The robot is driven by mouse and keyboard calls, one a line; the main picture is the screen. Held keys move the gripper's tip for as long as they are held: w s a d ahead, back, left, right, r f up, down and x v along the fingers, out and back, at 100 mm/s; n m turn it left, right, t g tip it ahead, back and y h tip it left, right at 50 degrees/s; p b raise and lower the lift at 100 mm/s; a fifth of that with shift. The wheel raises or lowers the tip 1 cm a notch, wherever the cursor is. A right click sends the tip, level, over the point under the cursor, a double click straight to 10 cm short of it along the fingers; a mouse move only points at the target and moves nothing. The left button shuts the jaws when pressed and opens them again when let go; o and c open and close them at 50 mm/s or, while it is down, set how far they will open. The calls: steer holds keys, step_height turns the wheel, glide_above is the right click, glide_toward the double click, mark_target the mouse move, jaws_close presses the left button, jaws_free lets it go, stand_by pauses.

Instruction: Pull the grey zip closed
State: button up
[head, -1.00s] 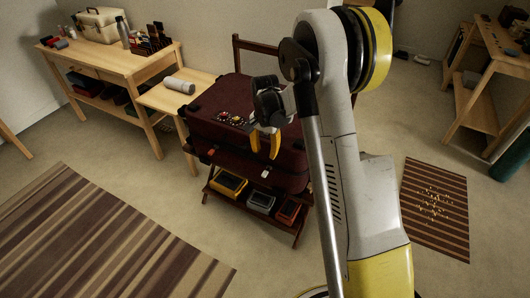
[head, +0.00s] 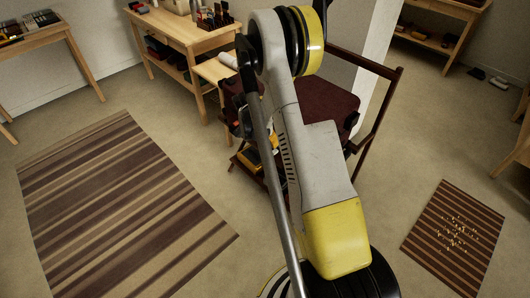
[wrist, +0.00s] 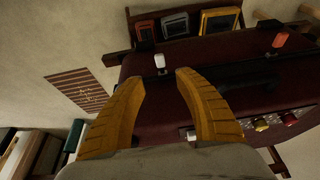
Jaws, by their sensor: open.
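The dark maroon suitcase (head: 325,98) lies on a dark wooden rack, partly hidden behind my arm in the head view. In the wrist view the suitcase (wrist: 210,50) fills the middle, with a dark seam across its side. A small pale grey-white pull tab (wrist: 160,62) hangs on that side, and an orange tab (wrist: 280,40) is farther right. My gripper (wrist: 157,76) is open, its two yellow fingers apart. The pale tab appears just beyond the gap between the fingertips; I cannot tell the depth between them. In the head view my arm hides the fingers.
Several cases, including a yellow-framed one (wrist: 220,20), sit on the rack's lower shelf. A wooden table (head: 175,38) stands behind. A large striped rug (head: 120,205) and a small one (head: 455,235) lie on otherwise open floor.

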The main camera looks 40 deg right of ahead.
mark_target(275, 151)
steer(key=b+x, duration=0.3)
steer(key=x, duration=0.7)
steer(key=shift+w+b, duration=0.1)
steer(key=shift+b, duration=0.3)
steer(key=shift+r, duration=0.1)
steer(key=shift+c, duration=0.5)
steer(key=shift+a, duration=0.1)
jaws_close()
